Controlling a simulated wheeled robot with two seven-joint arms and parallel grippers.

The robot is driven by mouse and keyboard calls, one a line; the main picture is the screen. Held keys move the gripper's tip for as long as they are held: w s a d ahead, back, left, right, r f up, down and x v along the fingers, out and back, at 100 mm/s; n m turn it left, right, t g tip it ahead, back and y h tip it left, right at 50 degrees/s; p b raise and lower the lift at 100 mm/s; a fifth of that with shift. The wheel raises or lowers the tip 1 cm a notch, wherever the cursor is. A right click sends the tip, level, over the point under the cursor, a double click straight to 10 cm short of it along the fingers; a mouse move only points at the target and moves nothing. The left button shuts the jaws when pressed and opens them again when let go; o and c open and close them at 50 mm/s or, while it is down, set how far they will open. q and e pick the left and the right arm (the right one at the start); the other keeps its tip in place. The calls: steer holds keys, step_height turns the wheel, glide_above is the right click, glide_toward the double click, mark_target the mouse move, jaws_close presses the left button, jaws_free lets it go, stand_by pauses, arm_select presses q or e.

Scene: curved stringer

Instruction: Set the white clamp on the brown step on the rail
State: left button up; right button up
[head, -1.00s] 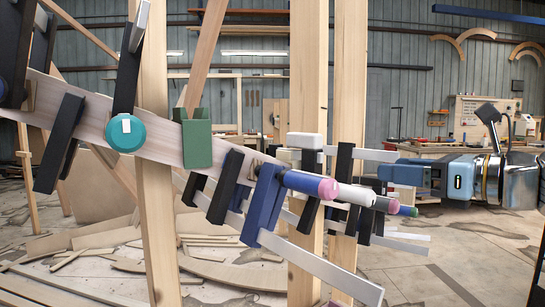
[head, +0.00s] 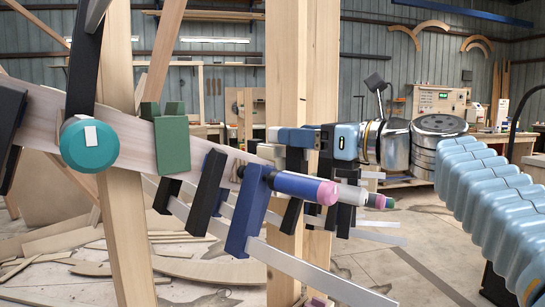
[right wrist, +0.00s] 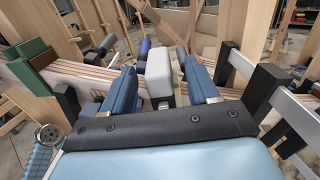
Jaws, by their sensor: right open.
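The white clamp shows in the right wrist view as a pale block (right wrist: 158,68) on a dark body, near the rail. In the head view its pale top (head: 272,134) shows beside my right gripper (head: 288,135), which partly hides it. My right gripper's two blue fingers (right wrist: 161,88) are open, one on each side of the white block; I cannot tell whether they touch it. The curved laminated rail (head: 40,125) runs from upper left down to the right. A small brown piece (head: 240,172) on the rail may be the brown step; it is mostly hidden by clamps.
A teal round-ended clamp (head: 89,145), a green block (head: 172,145) and a blue clamp with a pink-tipped handle (head: 246,212) are on the rail. Wooden posts (head: 287,80) stand close to the gripper. Several dark clamps crowd the rail.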

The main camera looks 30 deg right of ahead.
steer(key=x, duration=0.3)
steer(key=shift+w+a, duration=0.25)
steer(key=shift+w, duration=0.05)
steer(key=shift+f, duration=0.1)
steer(key=shift+c, duration=0.2)
jaws_close()
